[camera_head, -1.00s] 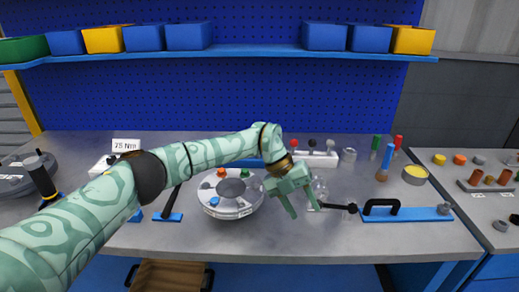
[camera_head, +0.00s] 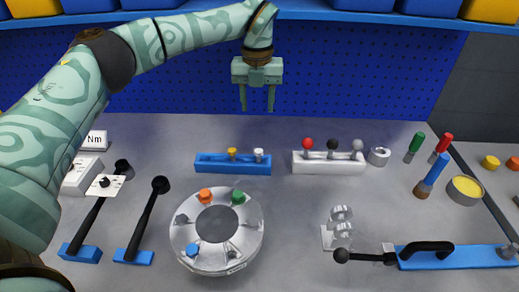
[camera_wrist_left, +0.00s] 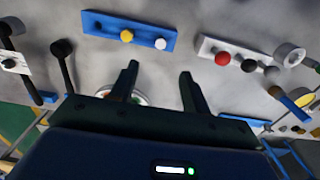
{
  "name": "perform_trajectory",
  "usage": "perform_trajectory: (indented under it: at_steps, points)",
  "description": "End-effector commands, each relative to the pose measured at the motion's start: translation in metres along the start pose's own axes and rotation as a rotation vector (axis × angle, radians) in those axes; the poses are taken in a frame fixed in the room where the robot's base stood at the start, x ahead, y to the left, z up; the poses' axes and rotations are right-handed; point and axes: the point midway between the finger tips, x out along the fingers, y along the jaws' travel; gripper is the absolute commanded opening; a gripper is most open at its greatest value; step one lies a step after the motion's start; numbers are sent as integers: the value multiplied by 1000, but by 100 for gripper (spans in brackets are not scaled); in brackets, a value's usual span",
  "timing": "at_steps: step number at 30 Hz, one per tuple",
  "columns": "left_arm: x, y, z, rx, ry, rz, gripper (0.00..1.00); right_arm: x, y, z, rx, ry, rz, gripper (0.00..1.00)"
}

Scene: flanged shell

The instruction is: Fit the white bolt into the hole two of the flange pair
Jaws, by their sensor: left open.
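The white bolt (camera_head: 258,155) stands upright in a blue rack (camera_head: 222,168), right of a yellow bolt (camera_head: 232,153). The white bolt shows in the left wrist view (camera_wrist_left: 160,44) too, beyond my fingertips. The round silver flange pair (camera_head: 180,235) is in front of the rack, with an orange bolt (camera_head: 206,194), a green bolt (camera_head: 238,197) and a blue bolt (camera_head: 193,249) on it. I cannot tell which hole is two. My left gripper (camera_head: 257,108) points down, open and empty, above and behind the rack. My right gripper is not in view.
A white rack (camera_head: 328,167) with red, black and grey knobs stands right of the blue rack. Black-handled levers are at left. A clear bracket (camera_head: 340,235) and a blue torque wrench (camera_head: 455,257) lie at right. The blue shelf (camera_head: 330,12) runs above at the back.

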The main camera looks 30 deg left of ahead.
Motion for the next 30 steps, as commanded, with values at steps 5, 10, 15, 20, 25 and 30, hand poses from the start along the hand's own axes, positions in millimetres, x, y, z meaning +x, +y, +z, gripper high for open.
perform_trajectory:
  at_steps: [5, 10, 15, 20, 25, 30]
  points:
    - [52, 0, 0, 1, 8, 2, 47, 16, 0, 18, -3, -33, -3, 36]
    - [88, 0, -1, 1, 7, 1, 47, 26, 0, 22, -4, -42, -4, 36]
    - [101, 0, -1, 0, 4, 0, 47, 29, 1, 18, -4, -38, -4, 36]
    - [114, -1, -2, 2, 5, -1, 47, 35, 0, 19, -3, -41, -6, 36]
    - [145, -3, -4, 2, 8, 1, 47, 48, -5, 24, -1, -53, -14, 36]
    - [154, -3, -4, 1, 2, -1, 47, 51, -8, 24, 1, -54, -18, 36]
